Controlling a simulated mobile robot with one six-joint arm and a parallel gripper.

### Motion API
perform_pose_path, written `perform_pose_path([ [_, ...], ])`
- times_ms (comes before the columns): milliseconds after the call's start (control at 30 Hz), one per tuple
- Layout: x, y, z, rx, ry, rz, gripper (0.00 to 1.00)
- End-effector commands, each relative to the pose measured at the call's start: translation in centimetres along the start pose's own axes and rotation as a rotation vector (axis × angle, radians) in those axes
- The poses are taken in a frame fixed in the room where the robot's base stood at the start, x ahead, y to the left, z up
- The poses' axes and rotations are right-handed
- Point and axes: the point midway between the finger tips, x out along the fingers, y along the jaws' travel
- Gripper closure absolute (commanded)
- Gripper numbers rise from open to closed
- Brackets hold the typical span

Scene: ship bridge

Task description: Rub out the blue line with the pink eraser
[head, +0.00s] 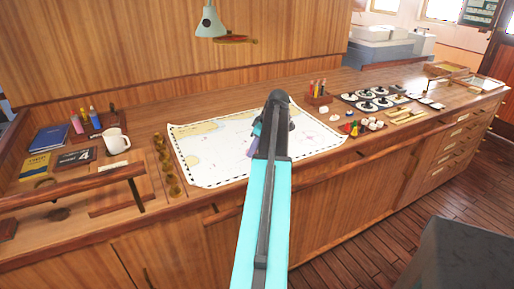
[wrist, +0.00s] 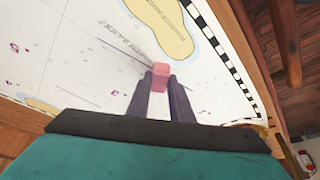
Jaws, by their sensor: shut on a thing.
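My gripper (wrist: 161,84) is shut on the pink eraser (wrist: 160,70), which sticks out past the fingertips over the white chart (wrist: 60,60). Whether the eraser touches the paper I cannot tell. A thin dark line (wrist: 118,53) runs across the chart up to the eraser from the upper left in the wrist view; its colour is too faint to call blue for certain. In the head view the chart (head: 205,160) lies on the wooden counter, and my arm covers part of it. My gripper shows there only in part, and the eraser is hidden.
A white mug (head: 116,141), books (head: 49,138) and a wooden rail stand left of the chart. A pencil box (head: 318,94), dials (head: 375,98) and small coloured pieces (head: 354,127) stand to its right. A lamp (head: 210,22) hangs above. The chart's left half is clear.

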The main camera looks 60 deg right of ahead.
Motion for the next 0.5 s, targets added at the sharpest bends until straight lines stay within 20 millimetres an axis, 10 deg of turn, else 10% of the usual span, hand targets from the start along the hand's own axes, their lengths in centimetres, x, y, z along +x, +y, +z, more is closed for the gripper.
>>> perform_pose_path([
  [500,0.19,-0.74,-0.33,-0.001,0.0,-0.002,0.98],
])
